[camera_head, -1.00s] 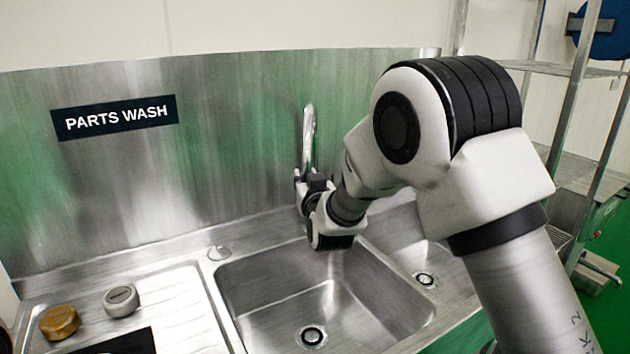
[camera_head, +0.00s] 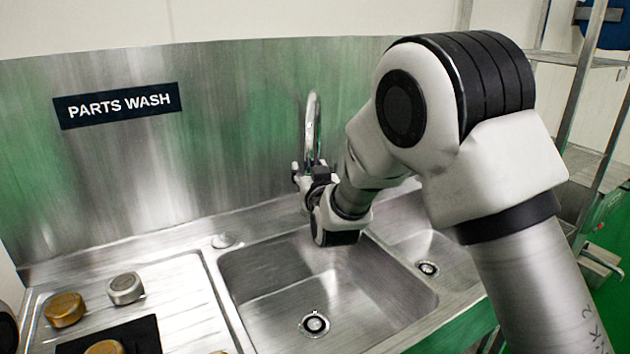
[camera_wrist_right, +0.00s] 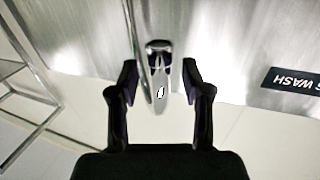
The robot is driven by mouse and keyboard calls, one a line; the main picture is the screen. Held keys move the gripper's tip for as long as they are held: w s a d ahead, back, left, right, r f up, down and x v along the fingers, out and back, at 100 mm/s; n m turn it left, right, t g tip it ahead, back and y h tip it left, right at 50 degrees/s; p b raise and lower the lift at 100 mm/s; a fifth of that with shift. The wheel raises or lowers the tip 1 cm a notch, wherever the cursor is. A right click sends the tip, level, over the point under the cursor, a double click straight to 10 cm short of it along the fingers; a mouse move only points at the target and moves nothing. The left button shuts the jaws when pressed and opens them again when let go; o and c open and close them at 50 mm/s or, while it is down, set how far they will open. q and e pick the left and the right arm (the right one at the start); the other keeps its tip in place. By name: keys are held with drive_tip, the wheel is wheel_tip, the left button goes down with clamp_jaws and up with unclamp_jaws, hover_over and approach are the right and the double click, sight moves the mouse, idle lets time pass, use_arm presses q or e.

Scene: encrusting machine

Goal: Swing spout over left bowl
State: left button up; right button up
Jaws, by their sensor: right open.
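The chrome spout (camera_head: 313,125) rises as a tall gooseneck from the back of the sink. The left bowl (camera_head: 275,275) is the large one with a round drain. The smaller right bowl (camera_head: 432,245) is partly hidden behind my right arm. My right gripper (camera_head: 312,172) is at the lower part of the spout, behind the left bowl. In the right wrist view, its two dark fingers (camera_wrist_right: 160,85) are open, one on each side of the spout (camera_wrist_right: 155,55), with visible gaps. My left gripper is not in view.
A ribbed drainboard (camera_head: 185,305) lies left of the bowls, with a silver round part (camera_head: 125,288), a brass one (camera_head: 64,309) and a black mat (camera_head: 140,333). A steel backsplash (camera_head: 230,130) stands close behind the spout. A rack (camera_head: 585,90) stands at the right.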

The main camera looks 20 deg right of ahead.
drive_tip(key=s+a, duration=0.1)
drive_tip(key=s, duration=0.9)
drive_tip(key=shift+a, duration=0.35)
